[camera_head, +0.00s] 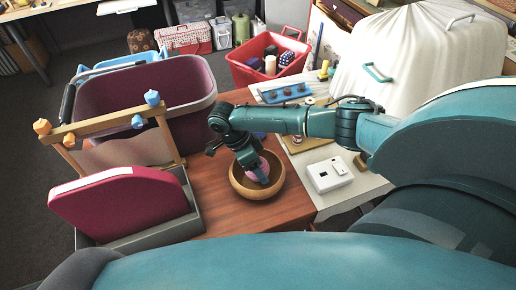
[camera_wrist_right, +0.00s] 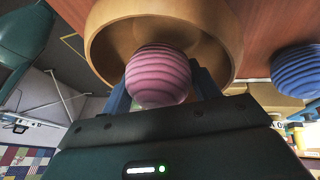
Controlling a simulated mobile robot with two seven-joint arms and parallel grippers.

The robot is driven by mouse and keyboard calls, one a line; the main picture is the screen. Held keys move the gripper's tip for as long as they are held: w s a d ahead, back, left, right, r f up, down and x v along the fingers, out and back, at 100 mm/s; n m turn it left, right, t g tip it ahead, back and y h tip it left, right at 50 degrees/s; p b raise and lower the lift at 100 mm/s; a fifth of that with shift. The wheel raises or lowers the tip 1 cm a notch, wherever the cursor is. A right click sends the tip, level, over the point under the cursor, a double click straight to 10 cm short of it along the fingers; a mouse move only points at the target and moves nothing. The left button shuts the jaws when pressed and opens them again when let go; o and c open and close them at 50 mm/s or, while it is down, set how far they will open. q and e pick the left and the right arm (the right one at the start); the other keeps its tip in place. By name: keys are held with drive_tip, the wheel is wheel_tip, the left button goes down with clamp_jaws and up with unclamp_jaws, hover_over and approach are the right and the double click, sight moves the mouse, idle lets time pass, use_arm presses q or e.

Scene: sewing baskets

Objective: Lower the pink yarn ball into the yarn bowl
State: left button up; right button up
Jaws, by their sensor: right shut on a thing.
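The pink yarn ball (camera_head: 264,167) is held by my right gripper (camera_head: 259,172) within the outline of the brown yarn bowl (camera_head: 241,187). In the right wrist view the ridged pink ball (camera_wrist_right: 158,76) sits between two blue fingers, in front of the bowl's opening (camera_wrist_right: 110,40). The gripper is shut on the ball and points down into the bowl. I cannot tell whether the ball touches the bowl's bottom. My left gripper is not in view.
A blue yarn ball (camera_wrist_right: 300,72) lies near the bowl. A maroon basket (camera_head: 200,108), a magenta cushion-like panel (camera_head: 120,203) in a grey tray and a wooden rack (camera_head: 100,126) stand left. A white device (camera_head: 329,175) sits right. The red-brown tabletop (camera_head: 225,218) is clear in front.

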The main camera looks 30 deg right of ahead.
drive_tip(key=shift+f+b, duration=0.7)
drive_tip(key=shift+f, duration=1)
idle(0.5)
drive_tip(key=o, duration=1)
drive_tip(key=shift+o, duration=0.2)
